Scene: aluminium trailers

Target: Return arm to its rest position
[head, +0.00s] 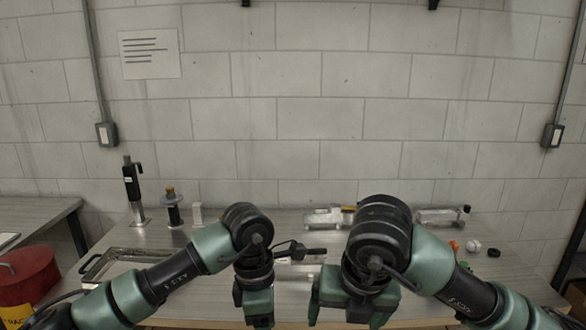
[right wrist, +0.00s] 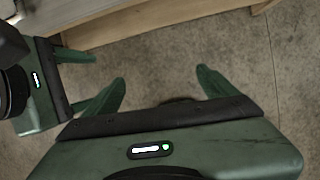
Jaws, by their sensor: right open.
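My right arm reaches in from the right in the head view, with its green gripper (head: 347,314) low in front of the table. In the right wrist view my right gripper (right wrist: 160,86) has its fingers spread wide, with only bare floor between them. My left arm comes in from the left, and its gripper (head: 254,312) hangs close beside the right one. The left gripper also shows at the left edge of the right wrist view (right wrist: 88,78), its fingers apart and nothing seen between them. The arms hide part of the table behind them.
A red container (head: 28,275) stands at left.

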